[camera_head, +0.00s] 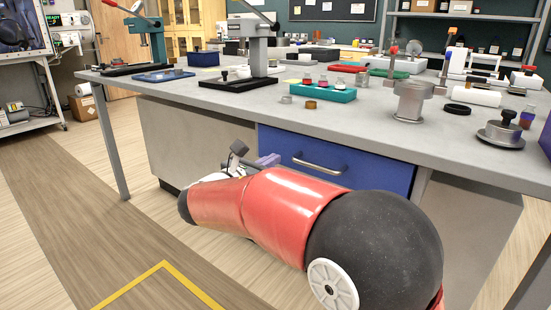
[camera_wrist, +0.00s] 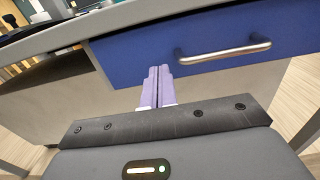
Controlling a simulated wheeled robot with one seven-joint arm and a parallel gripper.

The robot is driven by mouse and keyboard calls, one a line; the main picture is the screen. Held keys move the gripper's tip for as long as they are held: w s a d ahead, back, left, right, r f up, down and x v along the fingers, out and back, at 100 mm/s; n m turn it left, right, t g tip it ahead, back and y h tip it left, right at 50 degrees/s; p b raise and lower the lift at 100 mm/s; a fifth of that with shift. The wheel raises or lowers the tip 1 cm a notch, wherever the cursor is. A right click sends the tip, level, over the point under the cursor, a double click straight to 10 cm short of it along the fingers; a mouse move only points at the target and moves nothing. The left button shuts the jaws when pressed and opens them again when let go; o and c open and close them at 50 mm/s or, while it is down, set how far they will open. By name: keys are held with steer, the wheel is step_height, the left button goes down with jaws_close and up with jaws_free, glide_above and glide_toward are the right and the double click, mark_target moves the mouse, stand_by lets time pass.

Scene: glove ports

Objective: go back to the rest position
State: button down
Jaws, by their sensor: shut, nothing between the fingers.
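My gripper shows in the wrist view (camera_wrist: 158,72) with its two pale purple fingers pressed together and nothing between them. It points toward the blue drawer front (camera_wrist: 240,55), to the left of the silver handle (camera_wrist: 222,54). In the head view my gripper (camera_head: 270,159) is mostly hidden behind my red arm, low in front of the workbench. The blue drawer (camera_head: 375,174) looks closed there, and its handle (camera_head: 320,164) is clear of the fingers.
The grey bench top (camera_head: 250,97) overhangs the drawer. On it stand a teal rack with several vials (camera_head: 323,94), a grey press (camera_head: 255,55) and a metal pot (camera_head: 410,100). The wooden floor (camera_head: 80,220) left of my arm is free, with a yellow line (camera_head: 135,282).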

steer(key=v, duration=0.8)
steer(key=s+d+f+m+g+y, duration=0.1)
steer(key=s+d+f+m+g, duration=0.2)
steer(key=d, duration=0.4)
steer(key=s+d+f+m+g+y, duration=0.1)
steer(key=s+d+f+m+g, duration=0.15)
steer(key=s+d+m, duration=0.3)
steer(key=s+d+f+m+g+y, duration=0.1)
steer(key=s+d+m+g, duration=0.3)
steer(key=d, duration=0.4)
steer(key=s+f+m+y, duration=0.3)
steer(key=s+m, duration=0.3)
steer(key=m, duration=0.2)
steer(key=s+f+m+y, duration=0.3)
steer(key=s+m+y, duration=0.2)
steer(key=m, duration=0.3)
steer(key=shift+s+f+t, duration=0.25)
steer(key=shift+s+t, duration=0.2)
steer(key=shift+s, duration=0.1)
